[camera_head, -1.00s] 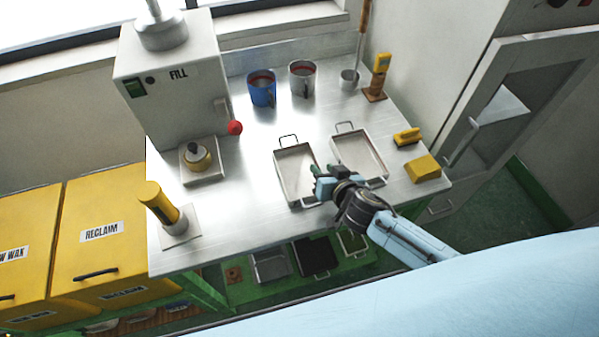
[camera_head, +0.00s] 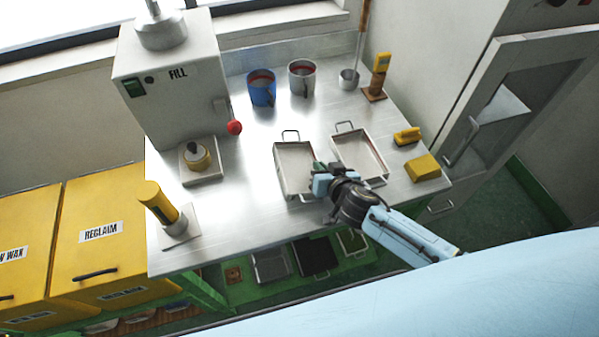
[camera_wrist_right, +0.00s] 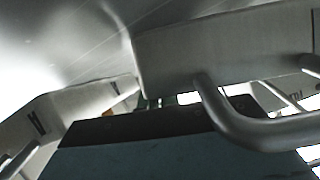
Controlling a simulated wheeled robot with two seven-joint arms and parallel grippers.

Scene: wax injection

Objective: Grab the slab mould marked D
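Two shallow pale metal trays with wire handles lie on the steel bench, a left one (camera_head: 293,157) and a right one (camera_head: 360,152). I cannot read a letter D on either. My right gripper (camera_head: 325,170) is low at their near ends, over the gap between them, and hides part of the left tray's near right corner. In the right wrist view one tray wall (camera_wrist_right: 220,50) with a bent handle (camera_wrist_right: 245,128) is close at the right, and another tray wall (camera_wrist_right: 50,118) is at the left. The finger gap is not clear. My left gripper is out of view.
A FILL machine (camera_head: 170,95) with a red knob stands at the back left. Blue (camera_head: 261,90) and grey (camera_head: 302,80) mugs stand behind the trays. A yellow block (camera_head: 422,168) and brush (camera_head: 407,136) lie right. Darker trays (camera_head: 314,256) sit on the lower shelf.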

